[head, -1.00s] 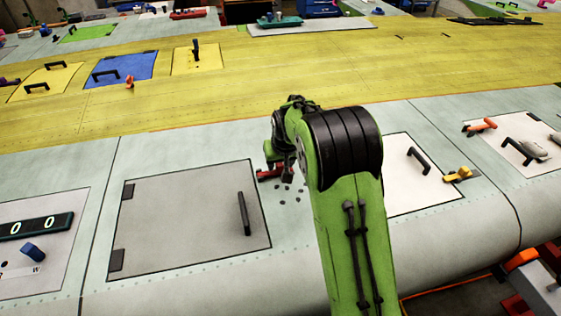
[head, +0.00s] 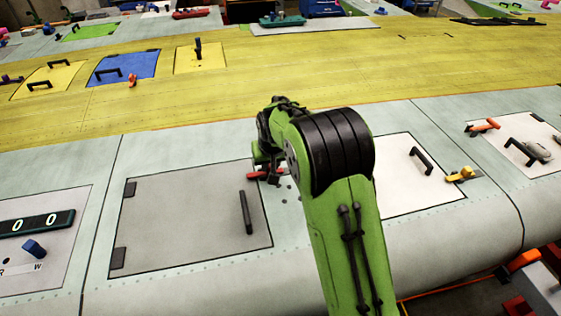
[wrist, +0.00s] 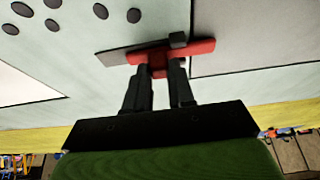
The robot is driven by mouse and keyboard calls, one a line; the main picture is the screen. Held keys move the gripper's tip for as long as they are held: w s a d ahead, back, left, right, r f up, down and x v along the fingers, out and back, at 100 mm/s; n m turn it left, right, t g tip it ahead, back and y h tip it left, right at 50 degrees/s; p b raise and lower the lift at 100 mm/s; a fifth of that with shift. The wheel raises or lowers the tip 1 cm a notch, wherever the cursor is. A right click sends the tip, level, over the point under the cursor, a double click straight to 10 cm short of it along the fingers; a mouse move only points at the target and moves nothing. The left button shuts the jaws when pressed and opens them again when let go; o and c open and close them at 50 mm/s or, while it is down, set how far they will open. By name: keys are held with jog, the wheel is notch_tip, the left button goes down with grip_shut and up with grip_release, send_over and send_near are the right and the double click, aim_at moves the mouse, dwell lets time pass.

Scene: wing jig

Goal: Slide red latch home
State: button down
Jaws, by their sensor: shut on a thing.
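The red latch (head: 256,176) lies at the upper right edge of the grey door panel (head: 185,222) in the head view. In the wrist view the red latch (wrist: 200,48) is a red bar on a dark strip, with a small dark block on its edge. Its right end reaches the grey panel's edge. My gripper (wrist: 160,70) has its two dark fingers shut on a short red tab of the latch. In the head view my gripper (head: 268,174) is partly hidden by my arm.
A black handle (head: 246,212) stands on the grey panel near the latch. Several dark round spots (wrist: 101,11) lie on the pale skin beside it. A white panel (head: 405,172) with a yellow latch (head: 461,174) lies to the right.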

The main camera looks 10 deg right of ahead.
jog(key=shift+a, duration=0.15)
jog(key=c, duration=1)
grip_release()
jog(key=shift+a, duration=0.2)
jog(key=shift+o, duration=0.2)
jog(key=shift+d, duration=0.15)
jog(key=shift+r, duration=0.15)
jog(key=v, duration=1.5)
jog(key=shift+s+r, duration=0.2)
jog(key=shift+s, duration=0.05)
